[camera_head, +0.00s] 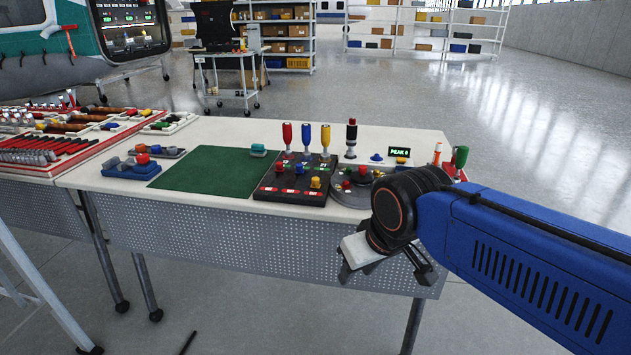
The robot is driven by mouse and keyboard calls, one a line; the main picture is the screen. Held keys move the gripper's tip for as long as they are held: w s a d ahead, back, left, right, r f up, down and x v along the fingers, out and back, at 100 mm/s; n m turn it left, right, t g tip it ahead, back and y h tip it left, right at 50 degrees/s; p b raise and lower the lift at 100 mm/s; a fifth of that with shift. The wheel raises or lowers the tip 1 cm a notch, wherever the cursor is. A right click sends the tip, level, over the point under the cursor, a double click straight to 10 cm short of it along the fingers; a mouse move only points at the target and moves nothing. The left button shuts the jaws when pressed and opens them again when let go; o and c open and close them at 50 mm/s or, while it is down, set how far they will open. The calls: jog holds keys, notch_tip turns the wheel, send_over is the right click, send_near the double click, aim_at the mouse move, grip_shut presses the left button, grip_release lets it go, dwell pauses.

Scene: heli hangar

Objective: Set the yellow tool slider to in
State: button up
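A black control panel (265,188) lies on the white workbench. Red, blue and yellow-handled tools stand upright along its back, the yellow-handled tool (325,138) at the right. Small red, blue and yellow knobs sit in front of them. The yellow slider knob (315,183) is at the panel's front right; its label is too small to read. My gripper (359,272) hangs in front of the bench edge, right of and nearer than the panel, touching nothing I can see.
A green mat (205,172) lies left of the panel. A round grey base with knobs (352,194) is close on its right, near my arm. A black-and-red tool (351,135) and a "PEAK 0" display (399,152) stand behind. Trays of tools fill the left bench.

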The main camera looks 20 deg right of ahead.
notch_tip(320, 180, up, 25)
jog(key=m+g, duration=0.5)
send_over(315, 178)
notch_tip(315, 178, down, 17)
jog(key=shift+r, duration=0.1)
grip_shut()
